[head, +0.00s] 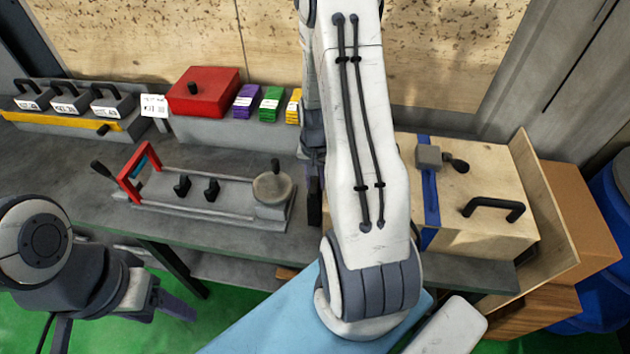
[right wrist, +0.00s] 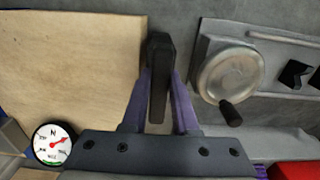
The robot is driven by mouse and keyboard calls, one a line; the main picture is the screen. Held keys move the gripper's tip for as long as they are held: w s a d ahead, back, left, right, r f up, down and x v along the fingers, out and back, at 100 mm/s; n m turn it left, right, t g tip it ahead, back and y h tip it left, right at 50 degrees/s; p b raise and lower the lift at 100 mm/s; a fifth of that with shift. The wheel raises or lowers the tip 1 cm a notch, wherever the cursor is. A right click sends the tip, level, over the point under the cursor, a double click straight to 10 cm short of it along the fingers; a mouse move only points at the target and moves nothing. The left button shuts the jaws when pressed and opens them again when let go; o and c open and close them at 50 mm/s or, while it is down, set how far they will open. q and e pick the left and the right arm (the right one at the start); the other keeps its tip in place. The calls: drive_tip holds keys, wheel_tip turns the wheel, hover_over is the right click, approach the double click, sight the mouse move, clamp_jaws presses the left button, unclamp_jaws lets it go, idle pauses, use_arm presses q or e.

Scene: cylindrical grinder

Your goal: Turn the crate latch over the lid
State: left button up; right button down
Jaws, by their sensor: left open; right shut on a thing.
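The wooden crate (head: 480,238) stands at the right end of the bench, its left part hidden behind my right arm. It also fills the left of the right wrist view (right wrist: 70,60). My right gripper (right wrist: 162,78) is shut on a black bar (right wrist: 158,98), apparently the latch, beside the crate's edge. The bar lies lengthwise between the purple fingers. In the head view my arm hides most of this gripper and the crate edge. My left gripper (head: 125,325) is open and empty at the lower left, in front of the bench.
The crate also has a black handle (head: 493,208) and a blue strap (head: 430,190) with a grey block (head: 428,157). A grinder fixture with a round handwheel (head: 272,187) stands left of it. A dial gauge (right wrist: 52,143) and a red box (head: 204,92) are nearby.

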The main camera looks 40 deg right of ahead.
idle(0.7)
drive_tip(key=m, duration=0.6)
drive_tip(key=shift+s+d+m+b, duration=0.15)
drive_tip(key=shift+s+m+b, duration=0.15)
drive_tip(key=shift+m+b, duration=0.1)
drive_tip(key=m, duration=0.6)
drive_tip(key=shift+s, duration=0.3)
drive_tip(key=shift+m, duration=0.4)
drive_tip(key=c, duration=0.7)
unclamp_jaws()
wheel_tip(320, 180, up, 10)
drive_tip(key=shift+r+b, duration=0.25)
drive_tip(key=shift+b, duration=0.7)
